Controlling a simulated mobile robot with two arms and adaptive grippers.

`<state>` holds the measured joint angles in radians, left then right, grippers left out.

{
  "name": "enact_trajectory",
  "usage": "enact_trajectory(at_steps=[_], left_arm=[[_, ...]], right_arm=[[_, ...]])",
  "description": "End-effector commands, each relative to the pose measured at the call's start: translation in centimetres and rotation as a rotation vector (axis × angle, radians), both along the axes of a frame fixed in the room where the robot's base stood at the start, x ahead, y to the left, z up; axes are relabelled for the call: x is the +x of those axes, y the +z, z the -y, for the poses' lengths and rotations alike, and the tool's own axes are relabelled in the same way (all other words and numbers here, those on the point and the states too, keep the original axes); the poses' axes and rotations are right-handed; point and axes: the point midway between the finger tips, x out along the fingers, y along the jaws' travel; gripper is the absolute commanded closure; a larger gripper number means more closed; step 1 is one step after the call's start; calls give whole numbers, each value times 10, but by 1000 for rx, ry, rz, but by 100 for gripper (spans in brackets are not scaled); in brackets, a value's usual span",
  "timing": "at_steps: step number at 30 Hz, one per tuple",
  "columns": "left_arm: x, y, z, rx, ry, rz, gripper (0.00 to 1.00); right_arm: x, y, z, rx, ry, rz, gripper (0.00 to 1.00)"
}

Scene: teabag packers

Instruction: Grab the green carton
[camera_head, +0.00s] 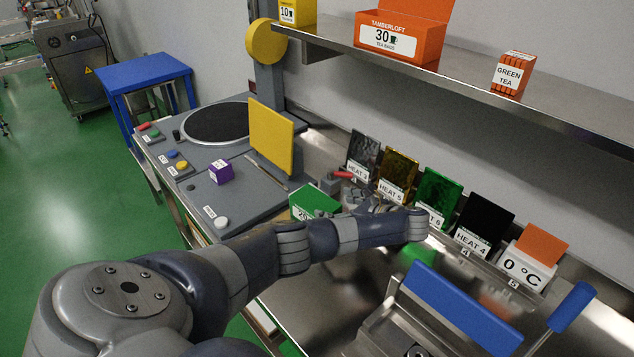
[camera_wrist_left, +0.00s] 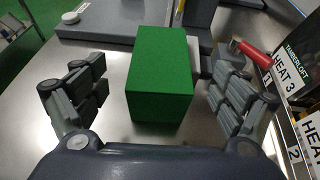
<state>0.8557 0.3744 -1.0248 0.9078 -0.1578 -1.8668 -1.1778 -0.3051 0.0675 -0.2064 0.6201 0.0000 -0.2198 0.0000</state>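The green carton (camera_head: 316,200) stands on the steel worktop in the head view, beside the grey machine base, with a white label partly seen on its front. In the left wrist view the green carton (camera_wrist_left: 160,80) fills the middle. My left gripper (camera_wrist_left: 157,88) is open, with its fingers on either side of the carton and visible gaps on both sides. In the head view the left gripper (camera_head: 350,203) is at the carton's right, its fingers partly hidden. My right gripper is not in view.
A red-handled tool (camera_wrist_left: 250,53) lies close to the right fingers. Labelled film packs, such as the HEAT 3 pack (camera_wrist_left: 293,62), line the right side. A yellow panel (camera_head: 271,139) and a purple box (camera_head: 220,172) are on the machine. A shelf (camera_head: 480,90) overhangs the back.

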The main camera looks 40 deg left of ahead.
Motion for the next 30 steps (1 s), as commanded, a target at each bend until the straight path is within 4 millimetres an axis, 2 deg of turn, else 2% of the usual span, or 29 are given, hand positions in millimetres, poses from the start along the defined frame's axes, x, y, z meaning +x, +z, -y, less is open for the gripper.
enact_trajectory(at_steps=[2,5,15,20,26,30], left_arm=[[0,-3,-8,0,1,-1,10],[0,-6,-14,-1,0,-1,10],[-2,-23,-51,0,1,-1,10],[-1,-28,-60,-2,-1,0,10],[-1,-28,-61,-2,-1,0,10],[-1,-28,-61,-2,-1,0,40]], right_arm=[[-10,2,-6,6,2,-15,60],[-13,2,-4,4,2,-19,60],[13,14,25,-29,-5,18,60],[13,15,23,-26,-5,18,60],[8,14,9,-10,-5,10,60],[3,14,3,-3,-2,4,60]])
